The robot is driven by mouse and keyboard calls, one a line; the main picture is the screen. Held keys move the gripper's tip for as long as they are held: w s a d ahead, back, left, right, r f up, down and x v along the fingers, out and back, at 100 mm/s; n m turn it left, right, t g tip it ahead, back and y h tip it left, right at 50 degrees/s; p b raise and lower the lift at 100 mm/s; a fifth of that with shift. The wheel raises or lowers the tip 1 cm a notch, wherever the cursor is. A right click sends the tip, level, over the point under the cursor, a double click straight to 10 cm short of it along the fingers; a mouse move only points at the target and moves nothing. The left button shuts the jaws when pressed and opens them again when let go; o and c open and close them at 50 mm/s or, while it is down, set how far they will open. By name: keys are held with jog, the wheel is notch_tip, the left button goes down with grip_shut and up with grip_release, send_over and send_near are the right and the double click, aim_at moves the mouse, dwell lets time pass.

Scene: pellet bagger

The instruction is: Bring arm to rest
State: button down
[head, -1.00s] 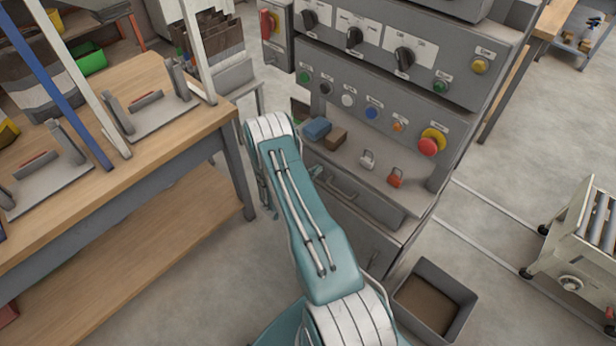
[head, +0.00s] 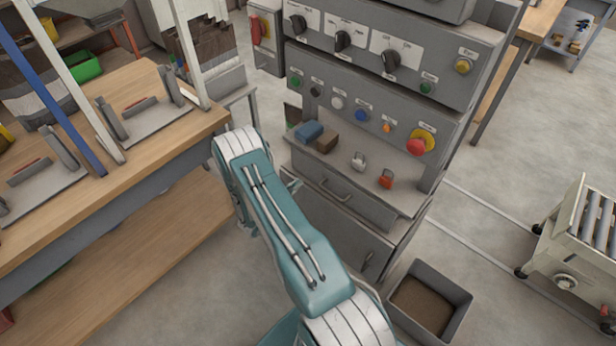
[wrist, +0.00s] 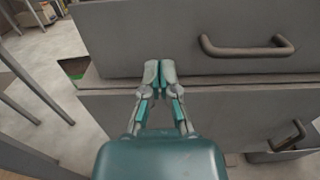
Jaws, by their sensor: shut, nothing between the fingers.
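My gripper (wrist: 159,72) shows in the wrist view with its two fingertips together and nothing between them. It points at the grey front of the control cabinet (wrist: 185,30), near the seam between an upper drawer and a lower panel. I cannot tell whether the fingertips touch it. A drawer handle (wrist: 245,46) is to the right of the fingertips. In the head view my teal arm reaches up and to the left, between the workbench (head: 150,150) and the control cabinet (head: 330,210). The gripper is hidden behind the arm there.
The cabinet carries knobs, buttons and a red emergency stop (head: 418,146). A blue block (head: 309,131) and a brown block (head: 327,142) lie on its ledge. A grey bin (head: 455,300) stands on the floor by the cabinet. A roller cart (head: 570,240) is at right, with clear floor between.

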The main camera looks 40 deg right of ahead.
jog(key=a, duration=0.7)
jog(key=shift+s+a, duration=0.2)
jog(key=shift+a, duration=0.05)
jog(key=s+a+r+m+g+y, duration=0.2)
jog(key=r+m, duration=0.2)
jog(key=r, duration=0.4)
jog(key=s+a+r+m+g+y, duration=0.1)
jog(key=r+m+g+y, duration=0.15)
jog(key=r, duration=0.55)
jog(key=s+a+r+m+g+y, duration=0.1)
jog(key=s+a+r+m+y, duration=0.1)
jog(key=r+m, duration=0.45)
jog(key=s+a+r+m+t+y, duration=0.6)
jog(key=s+a+r+t+y, duration=0.4)
jog(key=s+a+r, duration=0.4)
jog(key=a+r+y, duration=0.1)
jog(key=a+r, duration=0.2)
jog(key=r, duration=0.1)
jog(key=shift+s+a+r, duration=0.15)
jog(key=shift+s+a, duration=0.05)
jog(key=shift+s, duration=0.1)
jog(key=shift+d+y, duration=0.15)
jog(key=shift+y, duration=0.1)
